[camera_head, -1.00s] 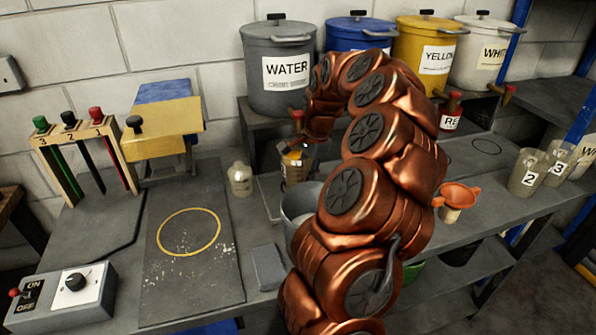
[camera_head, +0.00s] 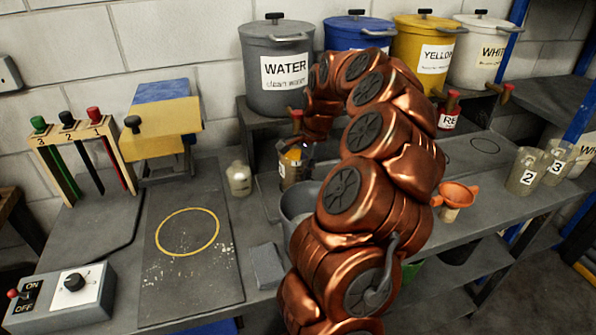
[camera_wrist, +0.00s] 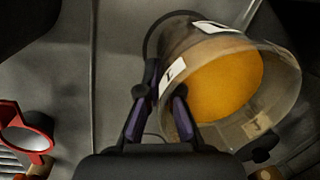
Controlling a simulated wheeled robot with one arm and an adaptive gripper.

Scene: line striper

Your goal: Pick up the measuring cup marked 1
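The measuring cup marked 1 (camera_head: 291,168) is clear and holds orange-yellow contents. It stands behind my arm, in front of the grey WATER bucket (camera_head: 283,72). In the wrist view the cup (camera_wrist: 283,72) fills the upper right, its label beside my fingers. Its thin dark handle (camera_wrist: 151,42) curves down toward my left fingertip. My gripper (camera_wrist: 164,88) has its fingers apart, with label and grey surface showing between them. Fingertip contact with the handle cannot be made out. In the head view my gripper (camera_head: 308,150) is at the cup, partly hidden by my arm.
Cups 2 (camera_head: 526,172) and 3 (camera_head: 558,160) stand at the right. A small bottle (camera_head: 239,179) is left of cup 1. A grey bucket (camera_head: 297,205) stands in front of it.

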